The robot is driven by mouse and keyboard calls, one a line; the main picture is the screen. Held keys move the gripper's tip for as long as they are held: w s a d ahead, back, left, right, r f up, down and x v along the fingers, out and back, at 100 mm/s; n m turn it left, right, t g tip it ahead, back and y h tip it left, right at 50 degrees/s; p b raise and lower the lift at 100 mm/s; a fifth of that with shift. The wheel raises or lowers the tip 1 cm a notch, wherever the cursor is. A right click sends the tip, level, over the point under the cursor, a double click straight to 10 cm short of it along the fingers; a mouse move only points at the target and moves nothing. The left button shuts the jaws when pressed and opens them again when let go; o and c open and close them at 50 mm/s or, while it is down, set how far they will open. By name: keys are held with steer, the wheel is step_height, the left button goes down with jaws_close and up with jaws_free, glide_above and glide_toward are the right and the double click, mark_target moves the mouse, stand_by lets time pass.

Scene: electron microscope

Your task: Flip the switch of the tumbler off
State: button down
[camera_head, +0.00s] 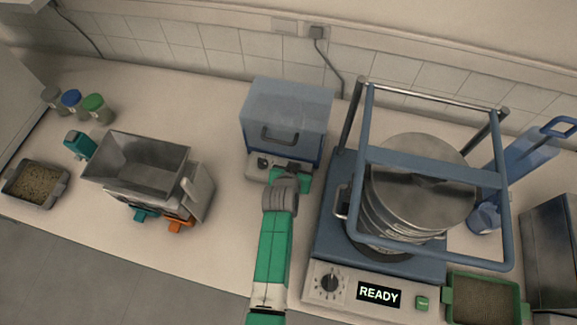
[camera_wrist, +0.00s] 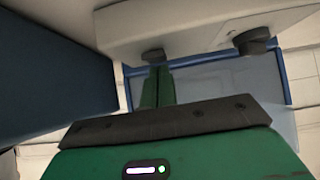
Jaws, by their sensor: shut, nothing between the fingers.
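The tumbler, as I take it, is the box machine with a blue-grey lid (camera_head: 285,108) and a dark handle at the middle of the counter. Its light grey front panel (camera_head: 253,173) carries a dark round knob (camera_head: 262,162) at the left. In the wrist view the panel (camera_wrist: 200,25) shows this knob (camera_wrist: 256,40) and a smaller dark control (camera_wrist: 152,55), perhaps the switch. My gripper (camera_wrist: 158,78) is shut and empty, its green fingertips right at the smaller control. I cannot tell whether they touch. In the head view my wrist hides the panel's right part.
The sieve shaker (camera_head: 330,215) with a blue frame and a READY display (camera_head: 379,294) stands close to my gripper's right. A grey hopper machine (camera_head: 143,160), jars and a grain tray (camera_head: 62,183) are at the left. Counter between hopper and arm is clear.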

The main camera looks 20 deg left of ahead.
mark_target(300, 149)
steer(key=shift+f, duration=0.1)
steer(key=shift+w+r+b, duration=0.2)
steer(key=shift+w+b, duration=0.25)
steer(key=shift+w, duration=0.2)
steer(key=shift+r, duration=0.1)
steer(key=shift+r, duration=0.15)
step_height(300, 149, up, 5)
steer(key=p, duration=0.4)
steer(key=shift+w+a, duration=0.1)
steer(key=r+p+v, duration=0.1)
steer(key=p+v, duration=0.1)
steer(key=v, duration=0.6)
steer(key=shift+r, duration=0.15)
steer(key=shift+w, duration=0.1)
